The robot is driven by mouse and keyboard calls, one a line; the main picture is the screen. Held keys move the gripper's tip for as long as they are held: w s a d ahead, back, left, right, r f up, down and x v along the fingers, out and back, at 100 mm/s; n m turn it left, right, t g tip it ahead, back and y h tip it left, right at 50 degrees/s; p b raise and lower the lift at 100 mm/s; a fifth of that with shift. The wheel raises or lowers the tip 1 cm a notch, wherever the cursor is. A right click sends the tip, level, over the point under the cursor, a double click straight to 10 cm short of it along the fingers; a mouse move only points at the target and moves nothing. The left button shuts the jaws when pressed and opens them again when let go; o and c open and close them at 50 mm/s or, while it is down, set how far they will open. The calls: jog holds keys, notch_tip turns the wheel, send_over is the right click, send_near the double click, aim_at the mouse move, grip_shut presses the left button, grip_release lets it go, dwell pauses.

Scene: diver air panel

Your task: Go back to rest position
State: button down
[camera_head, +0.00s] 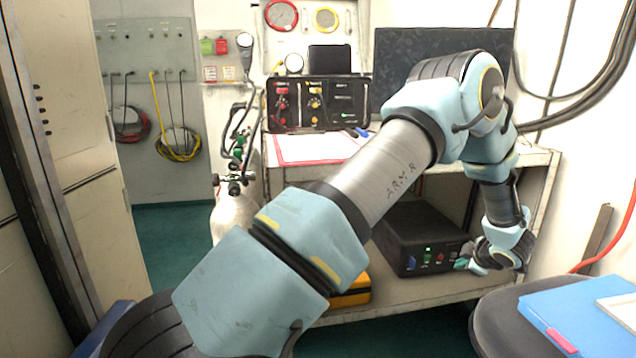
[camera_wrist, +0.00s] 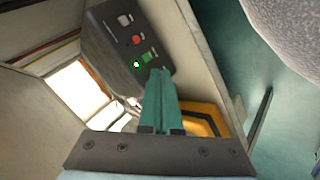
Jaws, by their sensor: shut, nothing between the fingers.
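My gripper (camera_head: 463,264) is in front of the black box (camera_head: 405,227) on the lower shelf of the bench, at the box's right front. In the wrist view my gripper (camera_wrist: 161,73) has its teal fingers pressed together with nothing between them. I cannot tell whether the fingertips touch the panel. My arm stretches from the lower left across the middle and bends down at the right.
The bench (camera_head: 540,165) carries a black control panel (camera_head: 312,103) and a red-edged sheet (camera_head: 300,150) on top. A yellow case (camera_head: 352,291) lies low behind my arm. A gas cylinder (camera_head: 233,217) stands left. A chair (camera_head: 492,318) with a blue folder (camera_head: 575,310) is close at right.

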jog(key=w+a+r+m+g+h+b, duration=0.1)
jog(key=w+a+r+m+h+b, duration=0.2)
jog(key=a, duration=0.6)
jog(key=a+r+m+b, duration=0.2)
jog(key=a+r+m, duration=0.2)
jog(key=a, duration=0.4)
jog(key=s+a+f+m+g+y+b, duration=0.2)
jog(key=s+a+m+g+b, duration=0.1)
jog(key=s+a, duration=0.95)
jog(key=s+a+f+m+g+y+b, duration=0.1)
jog(key=s+a+m+g+b, duration=0.15)
jog(key=s+a, duration=1)
jog(key=w+a+r+p, duration=0.1)
jog(key=w+r+p, duration=0.1)
jog(key=r+p, duration=1.3)
jog(key=w+a+r+p, duration=0.2)
jog(key=r+p, duration=1.4)
jog(key=shift+a+m+g+p, duration=0.15)
jog(key=shift+m+g+p, duration=0.15)
jog(key=shift+m+g, duration=0.15)
